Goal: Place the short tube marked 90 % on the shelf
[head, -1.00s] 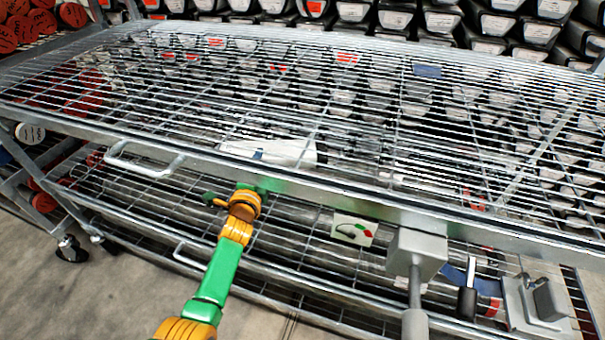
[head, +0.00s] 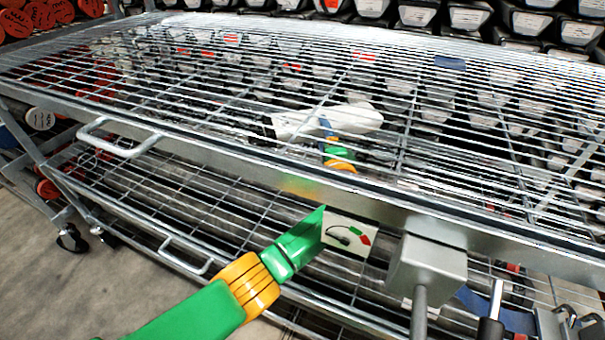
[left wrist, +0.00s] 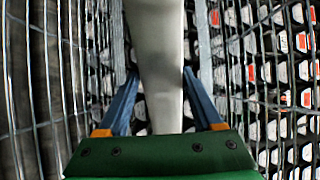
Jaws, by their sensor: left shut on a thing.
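My left arm reaches in under the top wire shelf (head: 300,188), whose front rail crosses in front of it. In the head view my left gripper (head: 327,124) shows through the wires and is shut on a pale tube (head: 358,116). In the left wrist view the tube (left wrist: 160,60) runs lengthwise between the blue fingers of the gripper (left wrist: 158,78). No marking on the tube can be read. The lower wire shelf (head: 150,200) lies below my arm. My right gripper is not in view.
A grey metal box (head: 428,264) hangs at the front rail, right of my arm, with a small label card (head: 347,236) beside it. Stacked dark core boxes (head: 470,18) fill the back. A looped handle (head: 118,140) juts from the rail at the left.

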